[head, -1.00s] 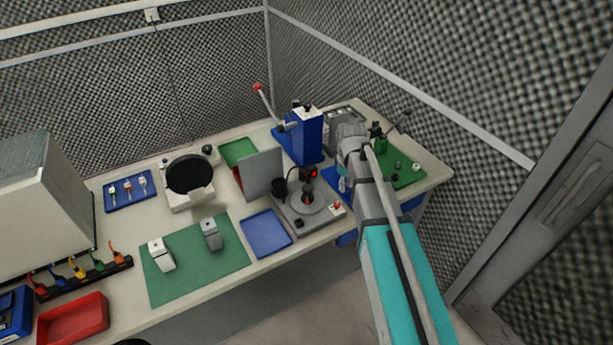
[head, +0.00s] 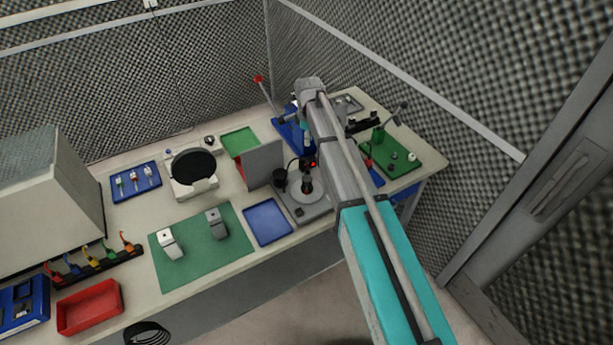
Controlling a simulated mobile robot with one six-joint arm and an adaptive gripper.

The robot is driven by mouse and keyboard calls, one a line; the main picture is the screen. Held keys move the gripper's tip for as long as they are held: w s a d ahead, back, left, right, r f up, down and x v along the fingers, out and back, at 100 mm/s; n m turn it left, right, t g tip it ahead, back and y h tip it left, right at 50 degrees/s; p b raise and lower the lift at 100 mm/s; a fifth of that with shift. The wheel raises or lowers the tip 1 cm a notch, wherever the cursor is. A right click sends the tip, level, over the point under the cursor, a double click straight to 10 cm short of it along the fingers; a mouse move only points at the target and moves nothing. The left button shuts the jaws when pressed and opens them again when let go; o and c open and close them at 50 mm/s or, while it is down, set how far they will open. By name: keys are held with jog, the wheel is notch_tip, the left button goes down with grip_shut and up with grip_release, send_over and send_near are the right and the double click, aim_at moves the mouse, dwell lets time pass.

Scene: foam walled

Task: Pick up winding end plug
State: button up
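I cannot tell for sure which thing is the winding end plug. A grey device (head: 314,211) in the middle of the bench bears a pale round plate (head: 300,194) with a dark upright piece (head: 307,184) on it. Several small pale-and-dark parts (head: 412,157) lie on the green board at the right. A blue tray (head: 119,196) at the left holds small white-topped pieces (head: 134,179). My arm reaches over the right part of the bench, its wrist end above the blue press area. My gripper is hidden behind the wrist, so its fingers do not show.
A grey upright panel (head: 264,165) stands left of the round plate. A red-knobbed lever (head: 266,90) rises behind it. An empty blue tray (head: 268,222) and a green mat (head: 205,263) lie at the front. Foam walls enclose the bench's back and right.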

jog(key=b, duration=0.9)
send_over(308, 173)
jog(key=shift+w+f, duration=0.15)
jog(key=shift+f, duration=2)
jog(key=shift+w+f, duration=0.15)
jog(key=shift+f, duration=2)
jog(key=shift+f, duration=0.15)
jog(key=shift+a+f+b, duration=0.15)
jog(key=shift+f+b, duration=2.15)
jog(key=shift+f, duration=0.15)
grip_shut()
